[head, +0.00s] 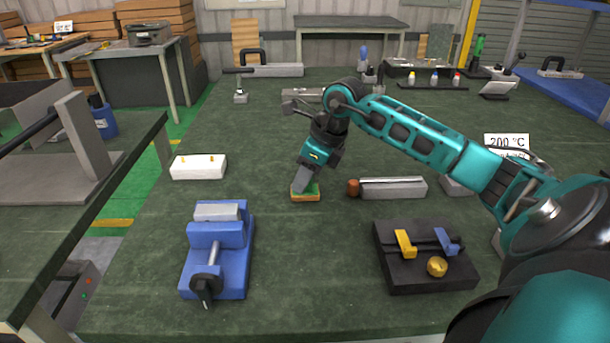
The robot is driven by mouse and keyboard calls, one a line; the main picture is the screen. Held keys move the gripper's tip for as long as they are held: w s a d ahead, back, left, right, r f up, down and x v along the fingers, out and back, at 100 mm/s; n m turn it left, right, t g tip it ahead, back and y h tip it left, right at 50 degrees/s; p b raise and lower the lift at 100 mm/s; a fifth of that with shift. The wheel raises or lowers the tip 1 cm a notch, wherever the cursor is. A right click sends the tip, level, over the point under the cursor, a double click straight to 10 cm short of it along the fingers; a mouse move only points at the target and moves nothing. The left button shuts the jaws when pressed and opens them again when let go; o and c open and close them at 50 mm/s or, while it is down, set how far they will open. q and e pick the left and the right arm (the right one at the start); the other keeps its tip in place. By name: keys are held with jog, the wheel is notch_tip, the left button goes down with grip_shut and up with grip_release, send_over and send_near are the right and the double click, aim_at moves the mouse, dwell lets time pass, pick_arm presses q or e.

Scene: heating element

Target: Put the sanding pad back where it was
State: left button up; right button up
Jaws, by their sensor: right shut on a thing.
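The sanding pad (306,196) is a small block with an orange-brown edge and a green layer. It is at the middle of the green worktable (330,260), at or just above its surface; I cannot tell if it touches. My right gripper (303,186) points down at the pad and is shut on it, hiding part of its top. My left gripper is not in view.
A blue vise (218,250) stands front left, and a white block (198,167) lies behind it. A grey bar with a brown end (393,188) lies just right of the pad. A black fixture (425,256) with yellow and blue clamps is front right. The table's front middle is clear.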

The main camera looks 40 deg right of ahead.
jog(key=shift+f, duration=0.2)
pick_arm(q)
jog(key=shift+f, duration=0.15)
pick_arm(e)
jog(key=o, duration=0.9)
jog(key=shift+r, duration=0.1)
jog(key=shift+o, duration=0.2)
jog(key=shift+r, duration=0.2)
pick_arm(q)
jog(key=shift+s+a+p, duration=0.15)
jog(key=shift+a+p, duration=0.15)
jog(key=shift+p, duration=0.2)
pick_arm(e)
jog(key=v, duration=1.2)
jog(key=shift+w, duration=0.1)
